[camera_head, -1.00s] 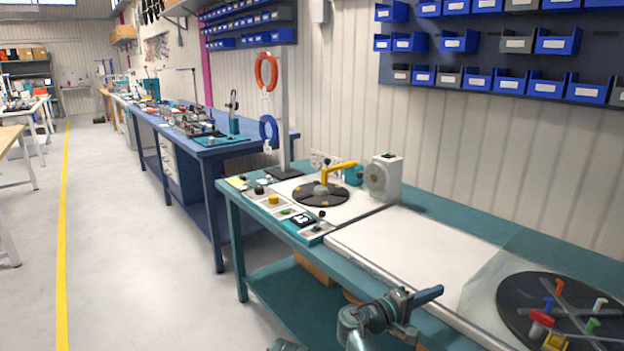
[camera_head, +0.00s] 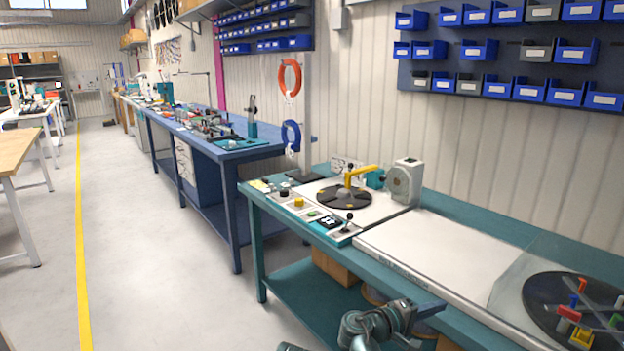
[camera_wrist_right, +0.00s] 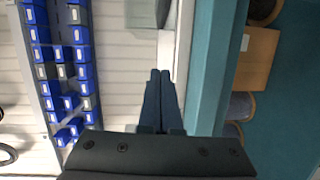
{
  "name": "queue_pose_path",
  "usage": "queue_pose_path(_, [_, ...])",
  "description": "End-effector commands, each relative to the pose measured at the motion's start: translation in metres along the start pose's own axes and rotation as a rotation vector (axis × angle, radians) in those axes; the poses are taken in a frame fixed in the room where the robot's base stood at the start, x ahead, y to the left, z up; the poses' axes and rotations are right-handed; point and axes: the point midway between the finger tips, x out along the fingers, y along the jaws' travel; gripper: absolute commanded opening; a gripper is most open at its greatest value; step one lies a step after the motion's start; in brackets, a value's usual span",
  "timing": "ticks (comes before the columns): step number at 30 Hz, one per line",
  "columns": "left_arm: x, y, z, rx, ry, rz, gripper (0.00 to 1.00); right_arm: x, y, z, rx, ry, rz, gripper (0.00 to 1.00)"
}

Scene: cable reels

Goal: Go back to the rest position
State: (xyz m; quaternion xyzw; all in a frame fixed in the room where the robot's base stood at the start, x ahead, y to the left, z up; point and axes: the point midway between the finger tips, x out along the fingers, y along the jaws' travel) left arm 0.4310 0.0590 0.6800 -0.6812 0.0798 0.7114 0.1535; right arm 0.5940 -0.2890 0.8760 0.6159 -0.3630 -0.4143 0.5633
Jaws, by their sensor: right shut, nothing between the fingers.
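My right gripper (camera_head: 428,309) is in the lower middle of the head view, in front of the near edge of the teal workbench (camera_head: 292,224). In the right wrist view its two dark fingers (camera_wrist_right: 160,72) lie together, shut with nothing between them. The gripper is apart from the things on the bench. My left gripper is not in view.
The bench holds a black turntable (camera_head: 344,196) with a yellow crank, a grey-white device (camera_head: 404,182), and a right-hand black disc (camera_head: 570,309) with coloured pegs behind a clear guard. A blue bench (camera_head: 240,150) stands further back. The floor at left (camera_head: 140,260) is clear.

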Motion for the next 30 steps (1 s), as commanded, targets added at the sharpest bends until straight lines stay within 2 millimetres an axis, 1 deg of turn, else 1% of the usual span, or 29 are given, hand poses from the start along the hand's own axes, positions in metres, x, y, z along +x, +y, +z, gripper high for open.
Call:
queue_pose_path(1, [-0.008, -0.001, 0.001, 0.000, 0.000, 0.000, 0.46, -0.003, 0.003, 0.002, 0.005, -0.002, -0.023, 0.00])
queue_pose_path(5, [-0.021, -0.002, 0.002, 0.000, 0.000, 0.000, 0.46, -0.010, -0.002, 0.005, 0.020, -0.009, -0.101, 0.00])
queue_pose_path(8, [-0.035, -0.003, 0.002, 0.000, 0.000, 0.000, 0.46, -0.019, -0.006, 0.008, 0.034, -0.016, -0.182, 0.00])
queue_pose_path(11, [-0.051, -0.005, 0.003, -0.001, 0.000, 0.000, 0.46, -0.032, -0.012, 0.013, 0.048, -0.026, -0.283, 0.00])
queue_pose_path(14, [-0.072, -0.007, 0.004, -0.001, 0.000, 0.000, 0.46, -0.051, -0.018, 0.018, 0.061, -0.038, -0.408, 0.00])
queue_pose_path(17, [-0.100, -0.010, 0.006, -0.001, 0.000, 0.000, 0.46, -0.081, -0.022, 0.024, 0.070, -0.053, -0.574, 0.00])
queue_pose_path(18, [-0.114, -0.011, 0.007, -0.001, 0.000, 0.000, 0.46, -0.097, -0.023, 0.028, 0.071, -0.061, -0.655, 0.00])
queue_pose_path(20, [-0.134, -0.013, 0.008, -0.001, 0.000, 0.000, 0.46, -0.125, -0.025, 0.033, 0.069, -0.071, -0.783, 0.00])
queue_pose_path(21, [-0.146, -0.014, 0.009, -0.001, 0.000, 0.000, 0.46, -0.144, -0.026, 0.036, 0.065, -0.080, -0.867, 0.00])
queue_pose_path(23, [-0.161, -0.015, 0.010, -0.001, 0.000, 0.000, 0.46, -0.172, -0.027, 0.042, 0.055, -0.090, -0.983, 0.00])
queue_pose_path(24, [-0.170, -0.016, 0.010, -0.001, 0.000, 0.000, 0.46, -0.189, -0.026, 0.045, 0.048, -0.095, -1.053, 0.00])
queue_pose_path(27, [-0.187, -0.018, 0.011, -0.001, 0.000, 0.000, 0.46, -0.227, -0.023, 0.052, 0.028, -0.107, -1.200, 0.00])
queue_pose_path(30, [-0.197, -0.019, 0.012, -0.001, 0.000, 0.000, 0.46, -0.254, -0.021, 0.057, 0.010, -0.115, -1.300, 0.00])
